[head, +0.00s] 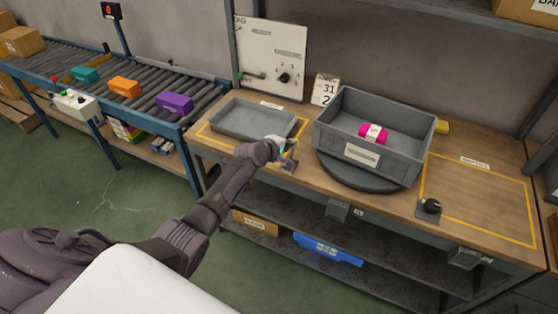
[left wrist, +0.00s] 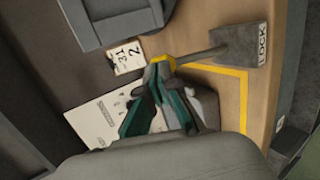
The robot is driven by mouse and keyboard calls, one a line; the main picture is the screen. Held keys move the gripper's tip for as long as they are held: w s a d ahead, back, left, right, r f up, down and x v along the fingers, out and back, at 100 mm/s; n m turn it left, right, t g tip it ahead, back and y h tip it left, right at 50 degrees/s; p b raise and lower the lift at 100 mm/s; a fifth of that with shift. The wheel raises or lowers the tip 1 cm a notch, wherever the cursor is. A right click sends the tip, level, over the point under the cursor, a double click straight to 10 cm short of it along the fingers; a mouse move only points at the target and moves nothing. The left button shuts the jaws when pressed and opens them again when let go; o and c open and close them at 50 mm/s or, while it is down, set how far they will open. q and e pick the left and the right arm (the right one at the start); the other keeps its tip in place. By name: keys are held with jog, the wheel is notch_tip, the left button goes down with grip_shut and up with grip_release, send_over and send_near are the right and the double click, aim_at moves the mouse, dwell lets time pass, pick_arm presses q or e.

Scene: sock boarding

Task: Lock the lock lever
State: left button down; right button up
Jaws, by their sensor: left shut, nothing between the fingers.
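The lock lever (left wrist: 203,54) shows in the left wrist view as a grey arm with a yellow end, beside a dark plate labelled LOCK (left wrist: 240,45). My left gripper (left wrist: 158,80) has teal fingers that are shut and empty. Its fingertips are close to the yellow end and overlap it in the picture; I cannot tell whether they touch. In the head view my left gripper (head: 282,147) is at the bench's front edge, and its arm and fingers hide most of the lever. My right gripper is out of view.
A grey bin (head: 335,137) with a pink packet (head: 373,133) stands on a dark round turntable (head: 345,175). A shallow grey tray (head: 228,121) lies left of it. A black knob (head: 431,206) is at the right front. A conveyor (head: 150,103) carries coloured blocks.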

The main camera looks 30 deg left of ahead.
pick_arm(q)
jog(key=shift+w+f, duration=0.1)
jog(key=shift+w, duration=0.15)
jog(key=shift+r, duration=0.25)
dwell(0.3)
